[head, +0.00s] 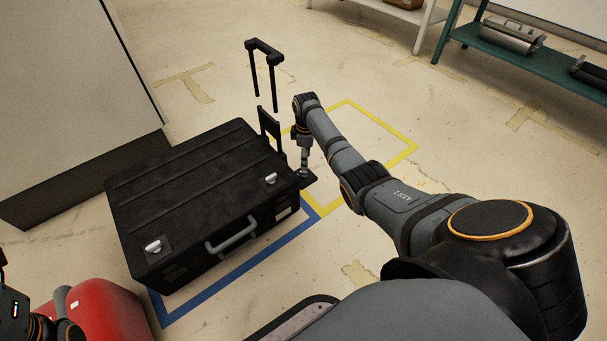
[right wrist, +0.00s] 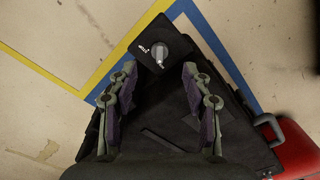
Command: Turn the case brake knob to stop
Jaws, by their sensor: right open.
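The black case (head: 190,200) lies flat on the floor, with a pull handle (head: 265,50) raised at its far end. A small dark plate (right wrist: 142,50) sticks out at its right corner and bears the grey brake knob (right wrist: 159,52). White marks sit on the plate left of the knob, too small to read. My right gripper (right wrist: 158,70) is open and points down over this corner. The knob lies between and just beyond its fingertips in the right wrist view, with no contact visible. In the head view my right gripper (head: 304,165) partly hides the knob.
Blue tape (head: 240,262) and yellow tape (head: 400,155) mark the floor around the case. A red case (head: 105,308) stands at the lower left, beside part of my left arm. A green shelf (head: 500,55) is at the far right. Floor right of the case is clear.

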